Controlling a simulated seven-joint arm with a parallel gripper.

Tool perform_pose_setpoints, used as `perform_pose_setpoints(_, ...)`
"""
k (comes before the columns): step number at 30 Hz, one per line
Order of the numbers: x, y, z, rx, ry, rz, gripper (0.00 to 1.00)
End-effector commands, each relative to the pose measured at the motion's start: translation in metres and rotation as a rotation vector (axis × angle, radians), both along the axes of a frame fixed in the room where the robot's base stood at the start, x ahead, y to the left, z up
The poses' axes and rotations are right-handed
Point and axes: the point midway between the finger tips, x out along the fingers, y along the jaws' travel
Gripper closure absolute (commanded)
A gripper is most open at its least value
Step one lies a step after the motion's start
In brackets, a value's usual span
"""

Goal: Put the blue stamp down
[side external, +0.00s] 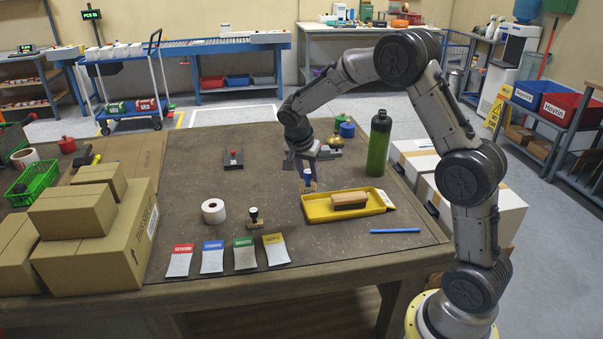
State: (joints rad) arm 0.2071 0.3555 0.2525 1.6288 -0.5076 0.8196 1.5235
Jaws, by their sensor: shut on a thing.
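My gripper (307,170) points down over the middle of the table and is shut on a small stamp with a blue top (308,178). The stamp hangs upright between the fingers, just behind the back left corner of the yellow tray (322,214). I cannot tell whether its base touches the table. The yellow tray holds a brown block. A second stamp with a black knob (254,214) stands on the table to the left of the tray, in front.
A white tape roll (213,211), a row of coloured-top cards (212,257) and a blue pen (394,231) lie near the front. A green bottle (378,145) stands back right. Cardboard boxes (100,235) fill the left.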

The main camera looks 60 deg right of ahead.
Motion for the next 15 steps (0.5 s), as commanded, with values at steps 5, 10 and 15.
perform_pose_setpoints(5, -0.002, 0.004, 0.003, 0.000, 0.012, 0.078, 1.00)
perform_pose_setpoints(10, 0.006, -0.007, 0.003, 0.006, 0.020, 0.234, 1.00)
perform_pose_setpoints(15, 0.000, -0.057, 0.005, 0.002, 0.012, 0.315, 1.00)
